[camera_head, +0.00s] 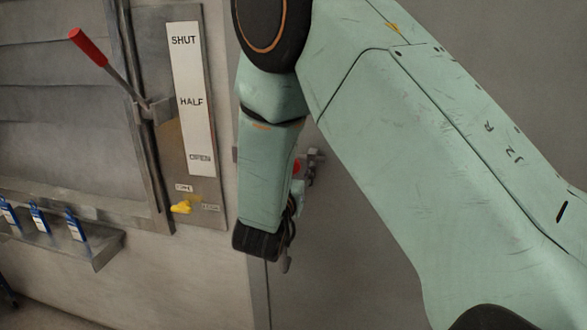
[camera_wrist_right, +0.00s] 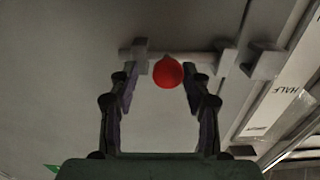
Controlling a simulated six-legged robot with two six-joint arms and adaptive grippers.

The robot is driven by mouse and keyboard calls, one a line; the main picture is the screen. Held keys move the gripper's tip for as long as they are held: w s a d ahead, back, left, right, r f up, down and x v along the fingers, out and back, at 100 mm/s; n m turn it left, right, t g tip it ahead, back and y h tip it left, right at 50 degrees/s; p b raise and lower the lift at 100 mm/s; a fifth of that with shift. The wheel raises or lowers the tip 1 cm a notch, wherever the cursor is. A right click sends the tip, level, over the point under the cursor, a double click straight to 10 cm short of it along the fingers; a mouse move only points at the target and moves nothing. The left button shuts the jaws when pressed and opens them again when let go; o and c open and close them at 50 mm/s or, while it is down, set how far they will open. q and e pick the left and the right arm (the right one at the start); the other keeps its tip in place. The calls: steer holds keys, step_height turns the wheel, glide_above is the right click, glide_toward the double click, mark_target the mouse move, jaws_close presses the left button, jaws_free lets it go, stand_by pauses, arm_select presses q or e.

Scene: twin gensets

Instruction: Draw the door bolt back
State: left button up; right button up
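The door bolt (camera_wrist_right: 200,57) is a grey bar running across the right wrist view, with a round red knob (camera_wrist_right: 168,72). Brackets hold the bar, and a separate grey block (camera_wrist_right: 263,61) sits to its right by the door edge. My right gripper (camera_wrist_right: 160,76) is open, with one finger on each side of the knob. A gap shows on the left; the right finger is close, and I cannot tell whether it touches. In the head view the knob (camera_head: 296,167) and bolt (camera_head: 315,160) are partly hidden behind my right arm. My left gripper is not in view.
A shelf (camera_head: 105,250) with blue-tagged items is lower left. The grey door (camera_head: 345,255) is otherwise plain.

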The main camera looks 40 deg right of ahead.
steer(key=shift+o, duration=0.3)
steer(key=shift+w+a+r, duration=0.1)
steer(key=shift+w+a, duration=0.05)
steer(key=shift+w, duration=0.1)
step_height(320, 180, up, 10)
stand_by(0.8)
